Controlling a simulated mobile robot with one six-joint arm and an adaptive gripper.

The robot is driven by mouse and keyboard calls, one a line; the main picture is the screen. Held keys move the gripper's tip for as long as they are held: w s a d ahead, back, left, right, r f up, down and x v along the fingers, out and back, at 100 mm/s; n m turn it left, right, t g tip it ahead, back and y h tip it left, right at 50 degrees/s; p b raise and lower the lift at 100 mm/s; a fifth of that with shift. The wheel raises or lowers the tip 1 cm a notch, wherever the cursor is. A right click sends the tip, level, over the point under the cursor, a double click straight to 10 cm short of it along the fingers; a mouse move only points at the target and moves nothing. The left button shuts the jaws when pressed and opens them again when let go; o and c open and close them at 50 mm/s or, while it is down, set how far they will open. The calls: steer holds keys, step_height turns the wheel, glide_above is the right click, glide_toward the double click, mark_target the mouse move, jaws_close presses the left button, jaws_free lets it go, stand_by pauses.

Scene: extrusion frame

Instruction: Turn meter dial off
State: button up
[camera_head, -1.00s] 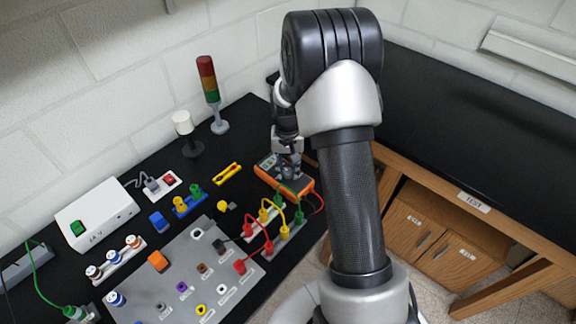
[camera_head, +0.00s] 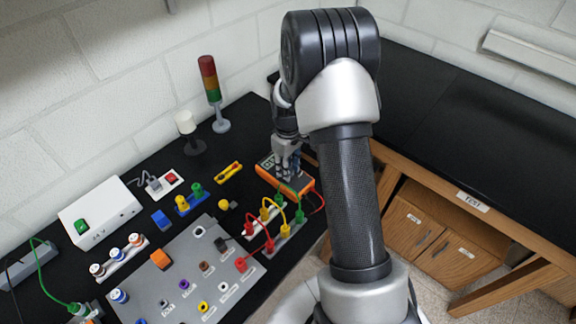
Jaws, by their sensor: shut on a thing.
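The orange meter (camera_head: 300,188) lies on the black table near its right edge. Its grey display shows at its upper left. My gripper (camera_head: 287,170) points down onto the middle of the meter, where the dial sits. It is shut on the dial, which the fingers and wrist hide, so the dial's setting cannot be read. A green lead and a red lead run from the meter's near end.
Sockets with red, yellow and green plugs (camera_head: 283,228) stand just in front of the meter. A grey panel (camera_head: 180,270), a yellow tool (camera_head: 228,172), a white box (camera_head: 100,212) and a signal tower (camera_head: 212,92) stand to the left.

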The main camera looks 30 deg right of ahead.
steer(key=shift+n, duration=1.6)
steer(key=o, duration=1.1)
step_height(320, 180, up, 12)
